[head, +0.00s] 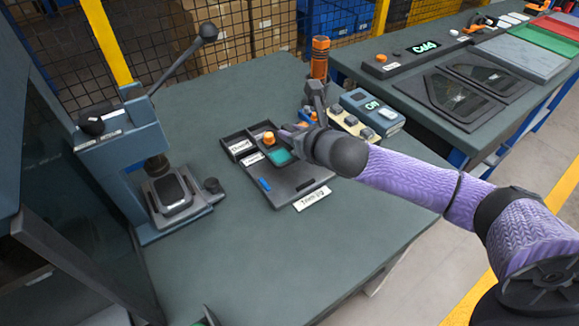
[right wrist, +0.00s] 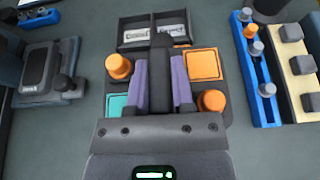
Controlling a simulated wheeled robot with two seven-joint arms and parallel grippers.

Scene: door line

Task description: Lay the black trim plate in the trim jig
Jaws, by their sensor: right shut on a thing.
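My right gripper (right wrist: 161,82) is over the trim jig, its purple fingers shut on a dark, narrow piece (right wrist: 161,60) that I take for the black trim plate. Its lower end and any contact with the jig are hidden. The trim jig (head: 290,187) is a dark base at the table's middle with a "Trim jig" label in front. In the right wrist view, an orange square (right wrist: 203,65), a teal square (right wrist: 122,105) and orange knobs (right wrist: 119,66) surround the fingers. My left gripper does not show.
A lever press (head: 120,140) with a dark plate-like pad (head: 172,190) stands at left. Two labelled black trays (right wrist: 152,30) adjoin the jig's far side. A blue control box (head: 372,112) and a tan button block (head: 350,125) stand behind right. The front table is clear.

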